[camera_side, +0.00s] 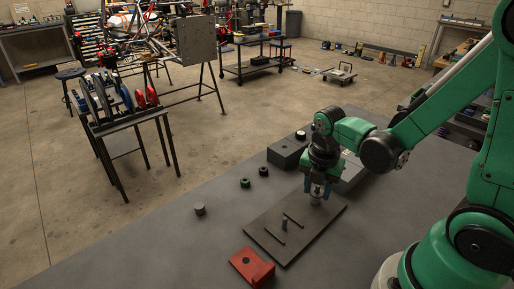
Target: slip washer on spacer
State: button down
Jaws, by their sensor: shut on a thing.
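My gripper (317,197) points down, low over the back right part of a dark flat plate (262,236). It is shut on a small grey piece between its fingertips, mostly hidden; I cannot tell its shape or whether it touches the plate. A short grey post (284,225), which looks like a spacer, stands upright near the middle of the plate, in front and to the left of my gripper. Two thin dark rods (297,220) lie on the plate on either side of it. No washer can be clearly made out.
A red block (251,267) with a dark hole sits at the plate's front left. A dark box (287,152) stands behind. The table's left front (130,250) is clear.

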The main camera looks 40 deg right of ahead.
jog(key=shift+f, duration=0.25)
jog(key=shift+c, duration=1.8)
grip_release()
jog(key=shift+s+a+r, duration=0.1)
jog(key=shift+a+r, duration=0.05)
jog(key=shift+r, duration=1.3)
jog(key=shift+s+a+r, duration=0.1)
jog(key=shift+a+r, duration=0.05)
jog(key=shift+r, duration=1.25)
